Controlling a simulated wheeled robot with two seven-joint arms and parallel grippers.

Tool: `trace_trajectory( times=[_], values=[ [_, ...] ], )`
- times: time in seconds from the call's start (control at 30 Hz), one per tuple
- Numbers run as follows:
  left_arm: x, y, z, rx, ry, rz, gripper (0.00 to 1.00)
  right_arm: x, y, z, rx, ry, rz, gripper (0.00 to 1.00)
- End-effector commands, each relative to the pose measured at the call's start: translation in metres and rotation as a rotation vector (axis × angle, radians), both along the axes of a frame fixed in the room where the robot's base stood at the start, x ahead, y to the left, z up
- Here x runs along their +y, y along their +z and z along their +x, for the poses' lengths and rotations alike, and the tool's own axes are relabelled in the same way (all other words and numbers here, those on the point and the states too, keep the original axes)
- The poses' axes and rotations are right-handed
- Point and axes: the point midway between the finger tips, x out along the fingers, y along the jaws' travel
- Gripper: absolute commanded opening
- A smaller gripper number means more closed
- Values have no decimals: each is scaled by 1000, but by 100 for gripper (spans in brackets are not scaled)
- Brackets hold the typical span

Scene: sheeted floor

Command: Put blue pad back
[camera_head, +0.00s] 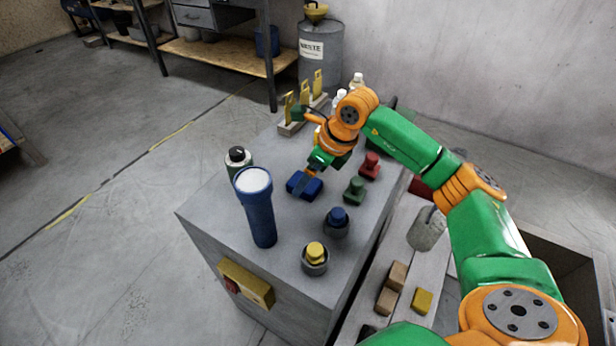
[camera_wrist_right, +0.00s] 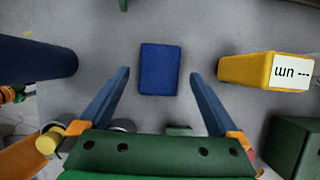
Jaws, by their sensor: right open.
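The blue pad (camera_wrist_right: 160,69) is a flat dark blue block lying on the grey top. In the right wrist view it shows between the two fingertips, with a clear gap on each side. My right gripper (camera_wrist_right: 158,75) is open and points down at the pad, touching neither side. In the head view the gripper (camera_head: 308,178) is over the blue pad (camera_head: 300,187), and its blue fingers partly blend with it. How high the fingertips are above the top cannot be told. My left gripper is out of view.
A tall blue torch-like cylinder (camera_head: 258,210) and a dark bottle (camera_head: 237,158) stand left of the pad. A green piece (camera_head: 355,190), red piece (camera_head: 369,165), blue-knobbed cup (camera_head: 337,222) and yellow-knobbed cup (camera_head: 315,259) stand nearby. A labelled yellow block (camera_wrist_right: 262,70) is close by.

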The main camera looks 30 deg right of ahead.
Motion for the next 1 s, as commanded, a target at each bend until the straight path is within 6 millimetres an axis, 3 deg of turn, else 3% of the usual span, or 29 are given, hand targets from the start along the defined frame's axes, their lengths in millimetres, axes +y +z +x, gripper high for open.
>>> trace_trajectory(
  times=[0.2, 0.33, 0.5, 0.9, 1.0],
  values=[
    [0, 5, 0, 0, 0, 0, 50, -13, 59, -20, -5, -2, -1, 98],
    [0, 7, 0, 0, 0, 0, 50, -18, 84, -29, -4, -1, -1, 98],
    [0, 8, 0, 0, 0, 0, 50, -21, 96, -35, -1, 1, -1, 98],
    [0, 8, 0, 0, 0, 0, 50, -21, 97, -35, 0, 0, 0, 98],
    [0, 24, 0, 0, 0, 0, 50, -20, 113, -35, 0, 1, 0, 98]
  ],
)
